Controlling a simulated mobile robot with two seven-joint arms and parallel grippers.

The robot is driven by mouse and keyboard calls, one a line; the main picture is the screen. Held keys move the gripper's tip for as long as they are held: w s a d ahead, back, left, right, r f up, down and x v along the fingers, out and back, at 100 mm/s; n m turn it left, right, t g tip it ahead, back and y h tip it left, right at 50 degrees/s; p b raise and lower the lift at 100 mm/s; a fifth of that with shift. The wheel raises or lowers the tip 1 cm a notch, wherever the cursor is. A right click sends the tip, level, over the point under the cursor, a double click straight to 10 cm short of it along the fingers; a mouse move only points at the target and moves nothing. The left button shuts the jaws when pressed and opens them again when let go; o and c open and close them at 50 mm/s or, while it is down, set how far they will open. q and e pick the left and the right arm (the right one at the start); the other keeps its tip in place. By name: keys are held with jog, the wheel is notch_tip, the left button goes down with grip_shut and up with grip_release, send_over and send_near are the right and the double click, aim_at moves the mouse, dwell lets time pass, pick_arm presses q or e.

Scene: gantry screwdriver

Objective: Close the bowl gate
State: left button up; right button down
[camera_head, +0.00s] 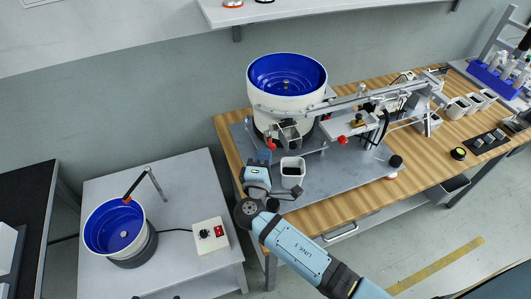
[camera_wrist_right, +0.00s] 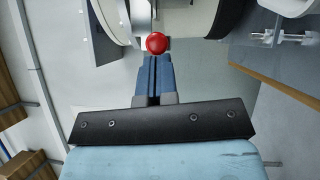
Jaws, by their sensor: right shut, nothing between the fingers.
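The large white feeder bowl (camera_head: 287,95) with a blue inside stands on the wooden bench. On its front is a metal chute or gate part (camera_head: 288,133), with a red knob (camera_head: 270,144) at its lower left. Whether the gate is open I cannot tell. My right gripper (camera_head: 264,155) is just below the knob. In the right wrist view the shut blue fingers (camera_wrist_right: 155,58) point straight at the red knob (camera_wrist_right: 156,43), their tips at its lower edge. Contact is unclear. Nothing is between the fingers. My left gripper is not in view.
A white bin (camera_head: 292,171) stands close right of my right gripper on the grey plate (camera_head: 330,190). A rail (camera_head: 345,101) runs right from the bowl. A smaller blue bowl (camera_head: 115,228) and a switch box (camera_head: 210,236) are on the left table.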

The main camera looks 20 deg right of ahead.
dwell(0.4)
jog(key=d, duration=0.4)
jog(key=shift+b, duration=0.3)
